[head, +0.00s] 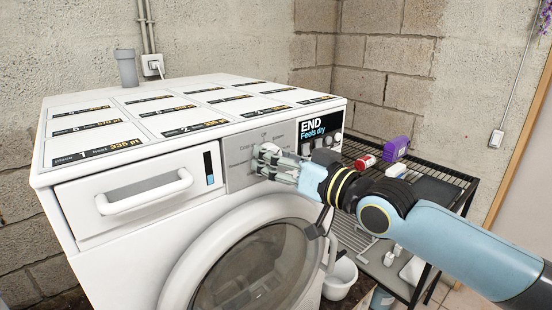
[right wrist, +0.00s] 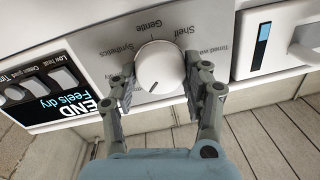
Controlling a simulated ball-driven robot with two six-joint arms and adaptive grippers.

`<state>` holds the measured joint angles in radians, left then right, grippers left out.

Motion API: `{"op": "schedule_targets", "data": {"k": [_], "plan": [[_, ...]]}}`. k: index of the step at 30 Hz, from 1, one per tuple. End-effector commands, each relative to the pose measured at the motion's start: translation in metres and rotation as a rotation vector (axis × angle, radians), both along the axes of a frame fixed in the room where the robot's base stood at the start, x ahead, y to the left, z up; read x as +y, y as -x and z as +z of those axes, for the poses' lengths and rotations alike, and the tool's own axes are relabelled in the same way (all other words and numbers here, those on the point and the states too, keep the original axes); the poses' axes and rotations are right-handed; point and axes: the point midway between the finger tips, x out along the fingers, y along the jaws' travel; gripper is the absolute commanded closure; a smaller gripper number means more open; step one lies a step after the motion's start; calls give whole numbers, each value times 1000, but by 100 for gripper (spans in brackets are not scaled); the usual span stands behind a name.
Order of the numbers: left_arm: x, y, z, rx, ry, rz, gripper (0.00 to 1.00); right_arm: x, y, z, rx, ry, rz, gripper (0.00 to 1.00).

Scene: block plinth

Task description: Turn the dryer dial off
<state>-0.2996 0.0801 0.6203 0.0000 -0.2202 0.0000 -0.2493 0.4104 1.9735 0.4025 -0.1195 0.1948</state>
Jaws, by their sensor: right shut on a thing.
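The white round dial (right wrist: 160,68) sits on the dryer's grey control panel (head: 238,165) with printed labels around it. In the right wrist view its short dark pointer mark shows near the lower edge. In the head view the dial (head: 268,150) is partly hidden behind my fingers. My right gripper (head: 270,166) reaches in from the right and is shut on the dial, one finger on each side in the right wrist view (right wrist: 159,78). The white dryer (head: 120,235) has a round door below the panel. My left gripper is not in view.
A drawer handle (head: 145,192) juts out left of the panel. A black display (head: 318,125) reads "END Feels dry". A dark wire rack (head: 440,172) on the right holds a purple box (head: 395,149) and a red-and-white item (head: 365,162). A white bucket (head: 340,280) stands below.

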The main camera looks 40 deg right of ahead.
Motion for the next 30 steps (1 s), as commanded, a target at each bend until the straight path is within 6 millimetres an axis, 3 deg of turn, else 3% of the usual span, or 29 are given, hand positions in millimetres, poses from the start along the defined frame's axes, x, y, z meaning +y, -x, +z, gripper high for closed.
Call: {"op": "schedule_targets", "data": {"k": [11,30], "plan": [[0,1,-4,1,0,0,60,0,0,-1,-8,112,0,83],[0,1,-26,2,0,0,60,2,1,-2,-46,619,0,83]]}}
